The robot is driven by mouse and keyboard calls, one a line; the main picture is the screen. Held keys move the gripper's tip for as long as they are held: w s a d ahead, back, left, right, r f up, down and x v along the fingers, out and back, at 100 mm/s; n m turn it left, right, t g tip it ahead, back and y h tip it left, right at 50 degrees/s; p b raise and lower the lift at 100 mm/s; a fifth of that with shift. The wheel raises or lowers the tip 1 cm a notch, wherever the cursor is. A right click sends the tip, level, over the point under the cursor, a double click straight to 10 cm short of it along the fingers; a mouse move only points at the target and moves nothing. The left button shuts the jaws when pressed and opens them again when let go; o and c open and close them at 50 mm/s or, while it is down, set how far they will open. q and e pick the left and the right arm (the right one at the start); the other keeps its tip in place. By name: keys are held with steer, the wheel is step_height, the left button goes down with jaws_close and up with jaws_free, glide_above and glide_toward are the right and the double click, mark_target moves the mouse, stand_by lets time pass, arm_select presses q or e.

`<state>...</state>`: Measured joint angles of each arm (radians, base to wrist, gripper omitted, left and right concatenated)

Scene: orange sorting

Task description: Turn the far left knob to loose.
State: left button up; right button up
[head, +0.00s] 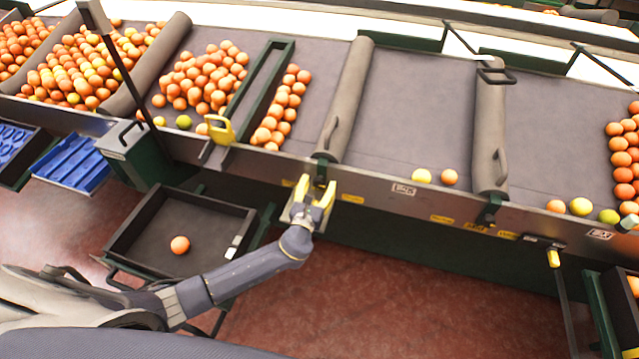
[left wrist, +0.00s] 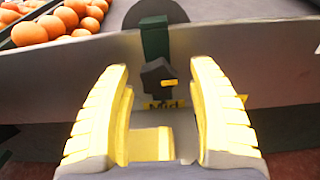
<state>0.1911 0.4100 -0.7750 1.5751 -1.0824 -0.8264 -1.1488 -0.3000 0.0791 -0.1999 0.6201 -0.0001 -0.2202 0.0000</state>
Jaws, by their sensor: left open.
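A dark knob (left wrist: 158,76) sits on a green bracket on the metal front rail (left wrist: 230,55), below the end of a grey roller (left wrist: 158,14). Its yellow mark points right. A yellow label reading "Mid" (left wrist: 162,104) is just below it. My left gripper (head: 313,192) is at the rail below the roller's near end. In the left wrist view its two yellow fingers (left wrist: 163,95) are open, one on each side of the knob, with gaps between. Nothing is held. My right gripper is not in view.
A dark tray (head: 130,228) with one orange (head: 180,244) stands below the rail at left. A second dark knob (head: 488,212) is on the rail farther right. Several oranges (head: 205,80) lie on the grey belt. The red floor (head: 400,300) in front is clear.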

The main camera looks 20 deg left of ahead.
arm_select(q)
steer(key=shift+w, duration=0.4)
steer(key=shift+o, duration=0.2)
jaws_close()
